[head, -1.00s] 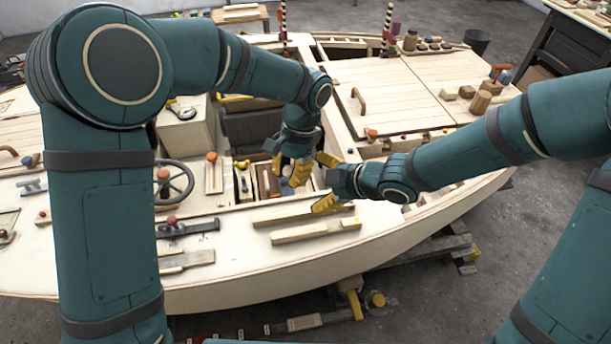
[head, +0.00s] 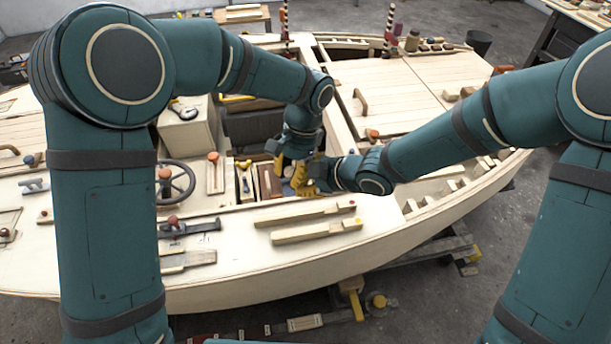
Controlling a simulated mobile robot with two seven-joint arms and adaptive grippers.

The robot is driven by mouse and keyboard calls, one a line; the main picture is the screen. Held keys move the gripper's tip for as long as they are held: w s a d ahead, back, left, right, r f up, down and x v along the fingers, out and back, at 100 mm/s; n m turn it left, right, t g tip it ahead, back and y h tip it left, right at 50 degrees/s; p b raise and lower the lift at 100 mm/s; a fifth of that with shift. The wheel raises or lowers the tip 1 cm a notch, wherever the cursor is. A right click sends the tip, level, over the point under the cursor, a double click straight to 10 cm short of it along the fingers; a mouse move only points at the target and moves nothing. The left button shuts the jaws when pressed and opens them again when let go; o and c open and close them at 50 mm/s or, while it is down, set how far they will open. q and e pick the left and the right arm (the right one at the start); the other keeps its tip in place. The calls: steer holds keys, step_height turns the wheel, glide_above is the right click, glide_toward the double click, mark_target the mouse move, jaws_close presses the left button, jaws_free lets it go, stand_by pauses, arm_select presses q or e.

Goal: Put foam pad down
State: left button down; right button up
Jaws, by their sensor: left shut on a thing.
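My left gripper (head: 284,165) points down over the open cockpit of the plywood hull (head: 225,262). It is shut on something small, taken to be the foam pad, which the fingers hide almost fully. My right gripper (head: 302,180) comes in from the right and is beside the left one, its yellow fingers close to or touching it. The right fingers look apart, but the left gripper partly overlaps them. I cannot tell whether the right fingers also touch the pad.
A wooden tray with compartments (head: 246,187) lies just left of the grippers. A steering wheel (head: 174,183) and an orange-topped lever (head: 214,170) stand further left. Wooden strips (head: 316,231) lie on the near deck. The right deck (head: 400,90) has wide bare areas.

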arm_select(q)
steer(key=c, duration=0.8)
jaws_free()
steer(key=shift+w+r, duration=0.1)
steer(key=shift+r, duration=0.05)
steer(key=shift+v, duration=4)
